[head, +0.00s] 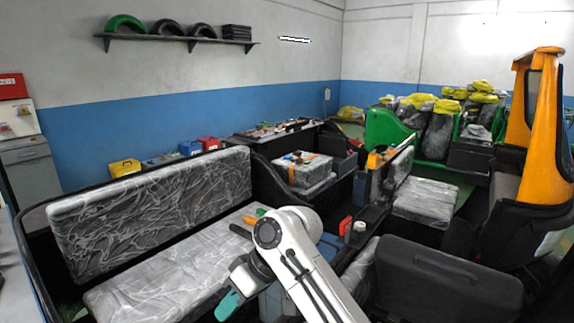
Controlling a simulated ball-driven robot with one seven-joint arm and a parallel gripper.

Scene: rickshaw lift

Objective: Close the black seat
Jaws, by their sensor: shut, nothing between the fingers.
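A plain black seat panel (445,283) stands at the lower right, its broad face tilted toward me; its lower edge is cut off or hidden, so I cannot tell how it is hinged. A dark, plastic-wrapped bench cushion (160,279) lies at the lower left, below a matching upright backrest (155,208). My white arm bends in front of the cushion's right end, left of the black panel and apart from it in the picture.
A smaller wrapped seat (426,200) lies behind the panel. An orange-framed cab (541,130) rises at right. A green-sided vehicle (390,131) loaded with wrapped bundles stands behind. Free room around my arm looks narrow.

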